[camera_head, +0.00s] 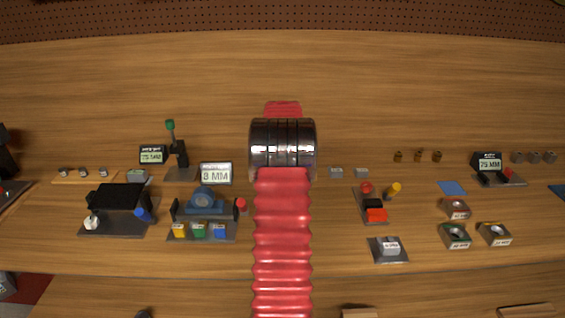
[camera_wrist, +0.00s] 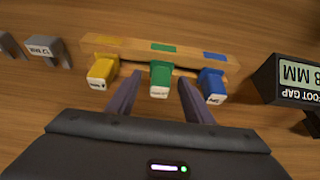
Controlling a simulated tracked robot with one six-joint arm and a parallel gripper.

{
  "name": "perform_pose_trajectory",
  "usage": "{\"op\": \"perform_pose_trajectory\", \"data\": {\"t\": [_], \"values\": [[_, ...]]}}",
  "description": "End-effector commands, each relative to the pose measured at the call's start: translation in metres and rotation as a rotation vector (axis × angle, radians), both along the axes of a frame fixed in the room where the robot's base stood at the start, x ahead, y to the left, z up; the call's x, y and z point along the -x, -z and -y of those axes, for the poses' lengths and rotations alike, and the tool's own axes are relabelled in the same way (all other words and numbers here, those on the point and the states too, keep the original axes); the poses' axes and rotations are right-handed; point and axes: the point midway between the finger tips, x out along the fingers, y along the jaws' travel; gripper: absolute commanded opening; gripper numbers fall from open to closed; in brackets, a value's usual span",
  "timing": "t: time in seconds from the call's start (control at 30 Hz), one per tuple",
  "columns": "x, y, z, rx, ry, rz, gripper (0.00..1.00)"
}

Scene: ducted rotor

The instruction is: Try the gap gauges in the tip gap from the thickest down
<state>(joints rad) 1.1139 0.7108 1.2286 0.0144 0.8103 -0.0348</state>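Three gap gauges stand in a wooden rack in the wrist view: a yellow gauge (camera_wrist: 102,71), a green gauge (camera_wrist: 160,77) and a blue gauge (camera_wrist: 212,84). The rack (camera_wrist: 137,48) has matching colour marks along it. My gripper (camera_wrist: 159,80) is open, with one finger on each side of the green gauge and clear space at both sides. The labels on the gauges are too small to read. In the head view my arm hides the rack and my fingers. I cannot tell for certain which fixture holds the tip gap.
A display (camera_wrist: 294,77) reading 8 MM stands beside the rack; it also shows in the head view (camera_head: 216,174). A blue machine (camera_head: 205,200) stands left of my arm, with yellow, green and blue blocks before it. Small grey blocks (camera_wrist: 43,48) stand at the rack's other side. The back tabletop is clear.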

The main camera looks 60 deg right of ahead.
Motion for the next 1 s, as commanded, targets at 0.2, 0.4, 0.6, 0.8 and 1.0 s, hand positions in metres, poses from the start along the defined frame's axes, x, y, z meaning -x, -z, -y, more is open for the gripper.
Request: {"op": "perform_pose_trajectory", "data": {"t": [0.2,0.4,0.6,0.8,1.0], "values": [[0.0,0.0,0.0,0.0,0.0,0.0,0.51],[0.001,-0.004,-0.001,0.001,0.0,0.0,0.51],[0.004,-0.023,-0.008,0.002,0.0,0.001,0.51],[0.01,-0.055,-0.019,0.003,0.0,0.001,0.51],[0.016,-0.087,-0.031,0.002,0.0,0.001,0.51]]}}
